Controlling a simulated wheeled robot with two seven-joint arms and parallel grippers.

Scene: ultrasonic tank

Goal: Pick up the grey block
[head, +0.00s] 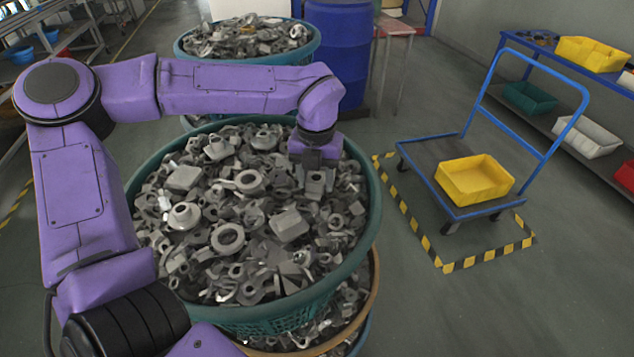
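A large teal basket (372,222) is heaped with grey metal parts. Several are block-like: one lies right of the middle (288,224), one at the upper left (183,178), and a small one (316,184) is right below my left gripper. Which of them is the task's grey block I cannot tell. My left gripper (316,172) points down at the right rear part of the heap, at or just above the parts. Its fingertips are small and blend with the grey parts, so its opening is unclear. My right gripper is not in view.
A second full basket (310,50) and a blue barrel (341,55) stand behind. A blue trolley (425,165) carrying a yellow bin (474,180) stands at the right inside striped floor tape. Shelves with bins (592,55) line the right wall. Floor between basket and trolley is clear.

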